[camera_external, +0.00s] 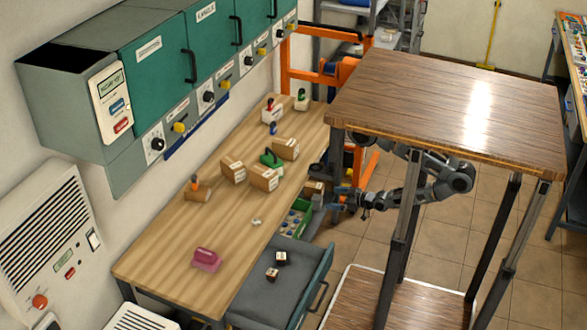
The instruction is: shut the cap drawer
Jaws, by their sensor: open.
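Two drawers stand open at the front of the wooden workbench (165,262). The nearer one is a wide grey drawer (252,282) with a handle on its right-hand front and two small dark, white-topped blocks (276,265) inside. The farther one holds a green tray (291,222) with several small blue and white pieces, possibly caps. I cannot tell for certain which is the cap drawer. My gripper (343,200) is open and empty, just right of the green tray and apart from the grey drawer's handle. The table partly hides my arm.
A tall wood-topped table (440,100) with a lower shelf (430,305) stands in front of my arm in this view. Several cartons (263,178) and a pink object (206,259) lie on the bench. Orange frames (300,70) stand behind. Tiled floor (455,235) shows between the table legs.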

